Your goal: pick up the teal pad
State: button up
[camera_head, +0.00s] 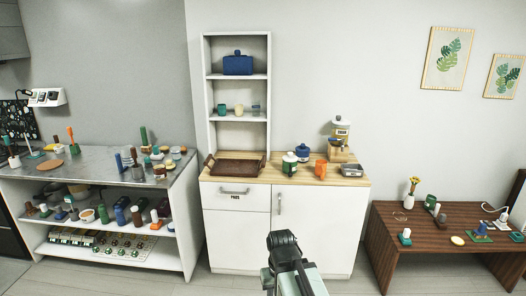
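I cannot pick out a teal pad for certain. The white cabinet has a closed drawer (235,196) with a metal handle and a small dark label that seems to read "PADS"; its inside is hidden. My gripper (285,246) seems to be the dark part at the bottom centre, in front of the cabinet door and apart from the objects. Its fingers cannot be made out.
The wooden cabinet top (265,178) holds a brown tray (236,166), jars, an orange cup (321,168), a dispenser and a metal pan (352,170). The left steel counter (90,168) and its shelves are crowded. The bench (430,225) stands right. Floor shows between cabinet and bench.

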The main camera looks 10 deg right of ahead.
aim_at(403, 238)
jog(key=z, duration=1.95)
jog(key=i, duration=2.8)
jog(key=u, duration=2.75)
jog(key=i, duration=0.5)
jog(key=z, duration=0.05)
